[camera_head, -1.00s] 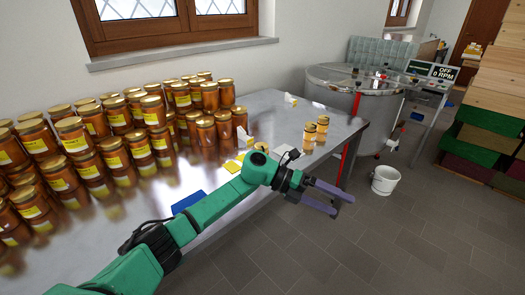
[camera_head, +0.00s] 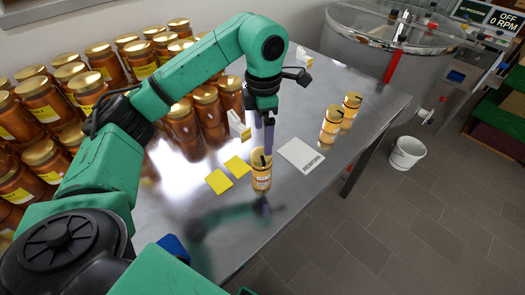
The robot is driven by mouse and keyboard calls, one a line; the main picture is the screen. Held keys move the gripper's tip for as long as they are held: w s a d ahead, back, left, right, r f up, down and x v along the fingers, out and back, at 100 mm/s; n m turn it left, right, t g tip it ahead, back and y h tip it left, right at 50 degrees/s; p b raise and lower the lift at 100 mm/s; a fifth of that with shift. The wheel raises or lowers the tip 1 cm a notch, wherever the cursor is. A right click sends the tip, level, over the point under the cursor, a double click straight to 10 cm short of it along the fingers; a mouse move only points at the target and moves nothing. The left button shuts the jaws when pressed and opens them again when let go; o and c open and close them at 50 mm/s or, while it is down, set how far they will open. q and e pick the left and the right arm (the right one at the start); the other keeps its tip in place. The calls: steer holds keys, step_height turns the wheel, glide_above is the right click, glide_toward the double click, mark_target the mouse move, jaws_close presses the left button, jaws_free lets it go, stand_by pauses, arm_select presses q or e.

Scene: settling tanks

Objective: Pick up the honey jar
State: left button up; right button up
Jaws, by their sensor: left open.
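A small honey jar (camera_head: 261,181) with a pale label stands upright on the steel table (camera_head: 318,205), near its front edge. My left gripper (camera_head: 263,157) points down at the top of this jar, with its fingers at the jar's rim. It is open, and I cannot tell whether the fingers touch the jar. The fingers hide part of the jar's top. Two more small honey jars with gold lids, a nearer one (camera_head: 331,125) and a farther one (camera_head: 351,108), stand to the right. My right gripper is not in view.
Many larger amber jars (camera_head: 41,101) crowd the table's left side. Yellow cards (camera_head: 219,181) and a white printed card (camera_head: 301,155) lie beside the small jar. A steel tank (camera_head: 385,55) stands beyond the table, and a white bucket (camera_head: 407,153) sits on the floor.

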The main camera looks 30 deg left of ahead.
mark_target(262, 157)
arm_select(q)
steer(key=f, duration=0.1)
steer(key=s+f+p, duration=0.1)
steer(key=f, duration=0.3)
steer(key=shift+s+d+f, duration=0.15)
steer(key=shift+s+d, duration=0.15)
steer(key=shift+d, duration=0.05)
steer(key=f, duration=0.2)
steer(key=f+p, duration=0.2)
steer(key=f, duration=0.1)
steer(key=shift+w+a+f, duration=0.15)
steer(key=shift+w+f, duration=0.15)
steer(key=shift+w, duration=0.1)
steer(key=shift+s+f, duration=0.1)
steer(key=shift+f, duration=0.2)
steer(key=c, duration=1.5)
steer(key=shift+c, duration=0.4)
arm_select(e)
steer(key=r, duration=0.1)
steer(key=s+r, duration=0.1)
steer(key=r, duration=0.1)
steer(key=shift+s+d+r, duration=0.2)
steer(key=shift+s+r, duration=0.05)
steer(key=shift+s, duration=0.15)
